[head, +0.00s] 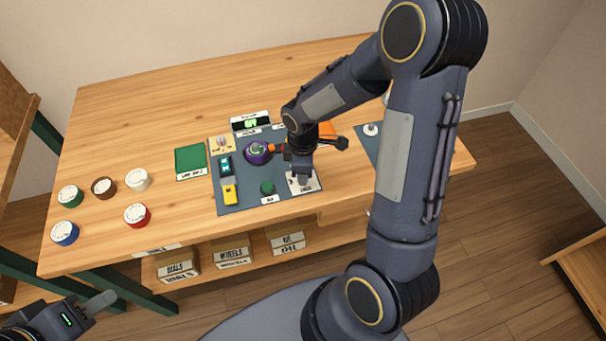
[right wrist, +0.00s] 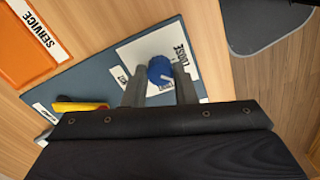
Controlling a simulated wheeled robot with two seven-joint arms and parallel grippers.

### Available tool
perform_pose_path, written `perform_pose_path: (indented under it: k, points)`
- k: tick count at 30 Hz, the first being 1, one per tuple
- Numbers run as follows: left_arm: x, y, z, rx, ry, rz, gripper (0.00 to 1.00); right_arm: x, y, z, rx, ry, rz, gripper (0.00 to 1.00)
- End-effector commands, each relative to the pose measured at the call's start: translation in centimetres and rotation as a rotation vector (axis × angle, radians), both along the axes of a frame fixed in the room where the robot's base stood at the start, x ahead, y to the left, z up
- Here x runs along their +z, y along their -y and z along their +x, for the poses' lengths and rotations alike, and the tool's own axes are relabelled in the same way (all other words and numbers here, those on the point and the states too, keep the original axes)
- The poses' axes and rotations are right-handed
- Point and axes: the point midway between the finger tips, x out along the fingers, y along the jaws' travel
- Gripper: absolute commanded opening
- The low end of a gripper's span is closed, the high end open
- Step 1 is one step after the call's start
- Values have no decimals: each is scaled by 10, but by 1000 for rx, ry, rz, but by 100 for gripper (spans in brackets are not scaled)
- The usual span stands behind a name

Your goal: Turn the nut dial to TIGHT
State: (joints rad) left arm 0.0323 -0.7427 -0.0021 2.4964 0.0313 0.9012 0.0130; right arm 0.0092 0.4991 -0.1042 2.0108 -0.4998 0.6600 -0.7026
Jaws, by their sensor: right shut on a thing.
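The nut dial is a blue knob (right wrist: 159,68) on a white card (right wrist: 135,50) in the right wrist view. A label to its right seems to read LOOSE; the smaller labels are too small or covered to read surely. In the head view the right gripper (head: 301,178) reaches down over the card (head: 310,183) and hides the knob. My left gripper (head: 95,304) is far off at the lower left, its jaw gap unclear.
The blue-grey mat (head: 240,203) also holds a purple dial (head: 257,152), a green knob (head: 267,187), a yellow toy car (head: 229,194) and a teal one (head: 226,165). Several round-lidded pots stand at left. Labelled boxes (head: 233,251) sit on the shelf below. The table's back left is clear.

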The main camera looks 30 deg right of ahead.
Motion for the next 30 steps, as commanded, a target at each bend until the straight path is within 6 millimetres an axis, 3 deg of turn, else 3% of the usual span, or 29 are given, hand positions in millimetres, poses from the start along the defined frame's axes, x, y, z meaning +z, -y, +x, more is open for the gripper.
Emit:
perform_pose_path:
  k: [18,30]
  points:
    - [-30,0,0,0,0,0,36,-1,0,0,-558,1,0,2]
    - [-36,0,0,0,0,0,36,0,0,1,-765,2,1,2]
